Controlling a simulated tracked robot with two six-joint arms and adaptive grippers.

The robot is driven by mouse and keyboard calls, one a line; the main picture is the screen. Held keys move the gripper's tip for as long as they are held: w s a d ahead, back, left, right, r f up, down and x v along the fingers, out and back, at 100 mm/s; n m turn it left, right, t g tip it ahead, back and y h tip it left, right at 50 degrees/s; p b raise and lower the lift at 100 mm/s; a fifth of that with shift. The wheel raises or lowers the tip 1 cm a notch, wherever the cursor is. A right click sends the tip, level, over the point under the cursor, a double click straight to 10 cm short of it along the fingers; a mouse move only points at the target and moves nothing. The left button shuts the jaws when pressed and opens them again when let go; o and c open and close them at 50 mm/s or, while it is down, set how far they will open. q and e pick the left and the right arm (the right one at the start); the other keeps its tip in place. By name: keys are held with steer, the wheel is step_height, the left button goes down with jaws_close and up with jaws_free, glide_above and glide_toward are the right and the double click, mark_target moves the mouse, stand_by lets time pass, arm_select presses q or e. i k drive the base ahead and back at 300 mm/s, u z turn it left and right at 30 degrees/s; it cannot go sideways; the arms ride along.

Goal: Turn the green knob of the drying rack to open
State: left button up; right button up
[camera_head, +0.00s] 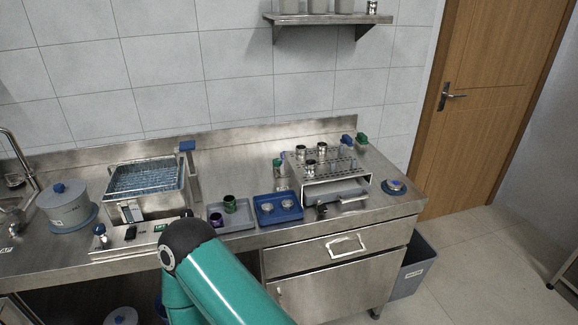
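The steel drying rack (303,177) stands on the right part of the counter. Its sloped, perforated top carries upright pegs and several dark jars (309,167). A green knob-like piece (362,138) shows at the rack's back right corner, beside a blue one (347,139). They are too small to tell whether they are knobs or caps, or how they are turned. A dark fitting (321,211) shows low at the rack's front. One of my teal arms fills the bottom middle, bent at its dark joint, well left of the rack. Neither gripper is visible.
A blue tray (263,219) with round pieces and a grey tray (241,217) with small jars lie left of the rack. A steel bath (146,206) stands further left. A blue-topped round item (395,186) sits right of the rack. A shelf (330,21) hangs above.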

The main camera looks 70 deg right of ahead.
mark_target(276, 161)
steer(key=z, duration=0.2)
steer(key=k, duration=0.3)
steer(key=z, duration=1)
steer(key=i, duration=0.5)
steer(key=z, duration=0.1)
